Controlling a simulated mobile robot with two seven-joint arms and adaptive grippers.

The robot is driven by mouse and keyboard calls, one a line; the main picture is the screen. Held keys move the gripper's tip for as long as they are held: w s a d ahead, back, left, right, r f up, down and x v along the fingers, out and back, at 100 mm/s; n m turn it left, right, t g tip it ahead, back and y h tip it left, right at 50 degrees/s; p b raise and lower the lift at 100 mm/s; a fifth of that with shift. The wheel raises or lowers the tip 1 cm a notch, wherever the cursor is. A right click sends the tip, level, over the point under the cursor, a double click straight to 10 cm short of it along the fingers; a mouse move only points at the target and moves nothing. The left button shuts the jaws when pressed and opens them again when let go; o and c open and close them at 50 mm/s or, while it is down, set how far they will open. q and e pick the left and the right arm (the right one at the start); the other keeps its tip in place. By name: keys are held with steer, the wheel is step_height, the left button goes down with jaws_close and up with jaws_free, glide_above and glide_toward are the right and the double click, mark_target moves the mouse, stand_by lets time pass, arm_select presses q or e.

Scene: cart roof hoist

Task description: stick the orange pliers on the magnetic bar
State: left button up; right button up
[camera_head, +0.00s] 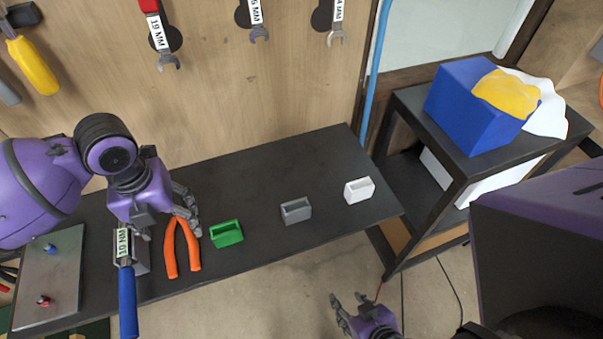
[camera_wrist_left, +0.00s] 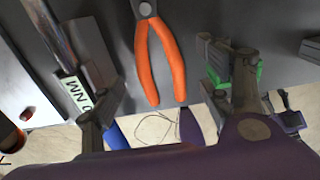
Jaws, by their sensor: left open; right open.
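The orange pliers (camera_head: 182,248) lie on the dark workbench, handles toward its front edge; their upper part is hidden by my left gripper. My left gripper (camera_head: 165,215) is open and low over them. In the left wrist view the pliers (camera_wrist_left: 165,60) show between the spread fingers (camera_wrist_left: 170,100), apart from both. I cannot tell how far the fingertips are above the bench. My right gripper (camera_head: 352,312) is open and empty, in front of the bench over the floor. I cannot make out a magnetic bar for certain in either view.
A green box (camera_head: 227,236) is close right. Grey (camera_head: 296,212) and white (camera_head: 359,191) boxes stand further right. Wrenches (camera_head: 160,38) hang on the wall. A metal plate (camera_head: 60,280) lies left.

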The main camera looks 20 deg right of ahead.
mark_target(181, 239)
arm_select(q)
steer(key=f, duration=0.5)
steer(key=shift+w+a+f, duration=0.15)
steer(key=shift+w+a, duration=0.05)
steer(key=shift+w, duration=0.1)
steer(key=c, duration=1.5)
steer(key=shift+o, duration=0.2)
